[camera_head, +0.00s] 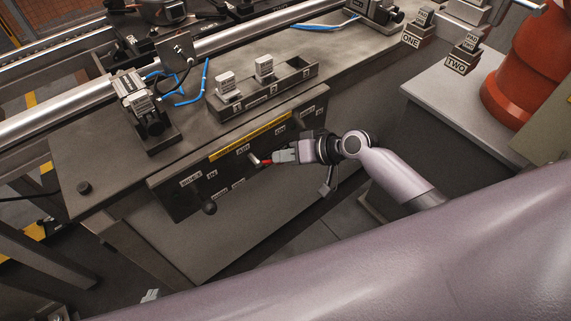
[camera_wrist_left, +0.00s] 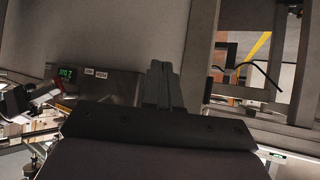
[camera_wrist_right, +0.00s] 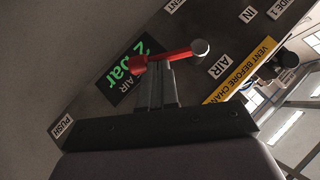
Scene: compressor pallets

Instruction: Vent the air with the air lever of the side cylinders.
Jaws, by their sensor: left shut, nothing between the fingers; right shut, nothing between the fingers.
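The red air lever (camera_head: 265,162) sits on the front panel (camera_head: 175,195) of the bench, below the AIR label. In the right wrist view the lever (camera_wrist_right: 163,57) lies slightly tilted, with a silver round end at right and a green display (camera_wrist_right: 128,70) reading 2 bar behind it. My right gripper (camera_head: 272,158) is shut and empty; its fingertips (camera_wrist_right: 156,66) are right at the lever, and I cannot tell whether they touch. My left gripper (camera_head: 150,296) is shut and empty, low in the head view, mostly hidden by my own arm; its fingers show in the left wrist view (camera_wrist_left: 162,68).
A yellow strip (camera_head: 250,137) runs along the panel top. A black knob (camera_head: 209,208) sticks out at the panel's lower left. A tray (camera_head: 290,85) with small labelled blocks stands on the bench. A grey table (camera_head: 465,100) and orange robot base (camera_head: 525,75) stand right.

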